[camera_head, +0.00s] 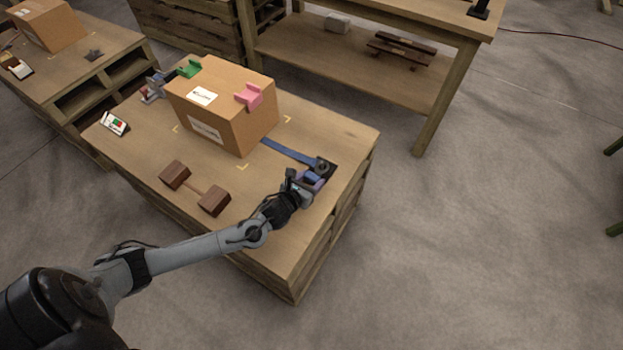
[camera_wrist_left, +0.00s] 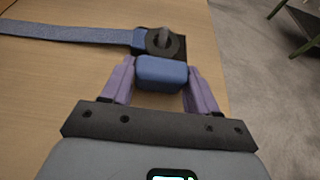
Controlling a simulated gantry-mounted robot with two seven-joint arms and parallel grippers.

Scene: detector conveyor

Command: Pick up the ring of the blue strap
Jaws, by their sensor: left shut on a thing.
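The blue strap (camera_head: 288,151) lies on the wooden table, running from under the cardboard box to a dark round ring (camera_head: 322,165) near the table's right edge. In the wrist view the strap (camera_wrist_left: 70,33) comes in from the left and meets the dark ring (camera_wrist_left: 165,42). A blue block (camera_wrist_left: 161,76) sits right beside the ring, at its near side. My left gripper (camera_head: 312,181) is at the ring end; its purple fingers are shut on the blue block's two sides. The block's underside is hidden. My right gripper is not in view.
The cardboard box (camera_head: 250,126) with a pink piece (camera_head: 249,96) stands on the table (camera_head: 245,205). A wooden dumbbell-shaped thing (camera_head: 214,201) lies left of my left gripper. A white card (camera_head: 115,123) lies at the left edge. A taller bench (camera_head: 350,75) stands behind.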

